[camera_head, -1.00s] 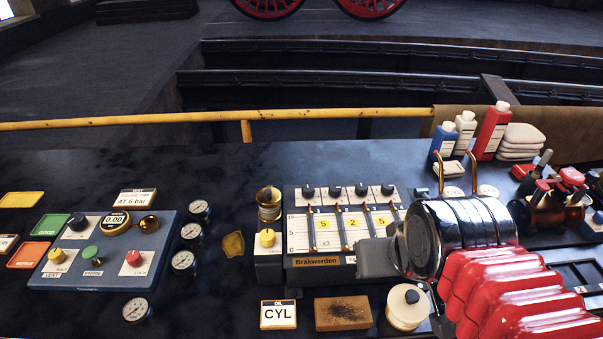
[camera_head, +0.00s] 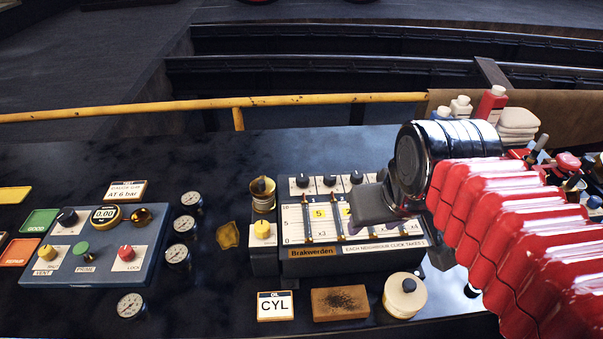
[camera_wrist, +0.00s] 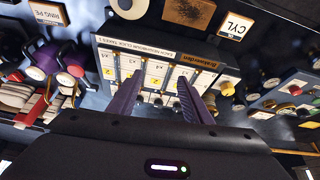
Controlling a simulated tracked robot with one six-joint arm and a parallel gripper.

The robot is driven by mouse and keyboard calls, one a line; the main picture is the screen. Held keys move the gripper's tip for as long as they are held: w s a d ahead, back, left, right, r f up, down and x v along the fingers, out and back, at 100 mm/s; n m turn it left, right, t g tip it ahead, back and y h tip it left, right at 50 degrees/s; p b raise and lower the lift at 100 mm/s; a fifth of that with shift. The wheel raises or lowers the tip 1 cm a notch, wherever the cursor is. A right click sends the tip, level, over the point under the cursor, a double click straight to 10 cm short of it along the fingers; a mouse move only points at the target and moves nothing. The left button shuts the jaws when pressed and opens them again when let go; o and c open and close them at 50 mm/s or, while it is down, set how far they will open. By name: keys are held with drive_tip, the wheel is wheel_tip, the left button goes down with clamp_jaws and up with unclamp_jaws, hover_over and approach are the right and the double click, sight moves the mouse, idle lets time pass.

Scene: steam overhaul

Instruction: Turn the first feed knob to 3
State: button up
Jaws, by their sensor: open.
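The feed box (camera_head: 300,268), labelled "Brakwerden", stands on the dark bench with white scale columns on its face. A row of black knobs runs along its top; the leftmost, the first feed knob (camera_head: 302,181), stands clear of my arm. My gripper (camera_head: 358,206) is open over the right part of the box and hides the right-hand columns and the rightmost knob. In the wrist view the box face (camera_wrist: 160,50) appears upside down between and beyond my two open fingers (camera_wrist: 158,80). Nothing is held. The first knob's setting is too small to read.
A yellow knob (camera_head: 262,230) and brass cup (camera_head: 263,190) stand just left of the box. A CYL card (camera_head: 275,306), brown block (camera_head: 340,303) and white round pot (camera_head: 404,296) lie in front. A blue panel (camera_head: 100,260) and gauges stand left; bottles (camera_head: 490,103) stand back right.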

drive_tip(key=w+a+r+n+g, duration=0.1)
drive_tip(key=w+a+r+n, duration=0.15)
drive_tip(key=w, duration=0.35)
drive_tip(key=w+a+r+n+g, duration=0.1)
drive_tip(key=w+a+r+g, duration=0.15)
drive_tip(key=w, duration=0.45)
drive_tip(key=n+g, duration=0.2)
drive_tip(key=n, duration=0.1)
hover_over(303, 178)
drive_tip(key=shift+f+t, duration=0.25)
drive_tip(key=shift+f, duration=0.2)
wheel_tip(303, 178, down, 14)
drive_tip(key=shift+r, duration=0.1)
drive_tip(key=shift+c, duration=0.6)
drive_tip(key=c, duration=0.9)
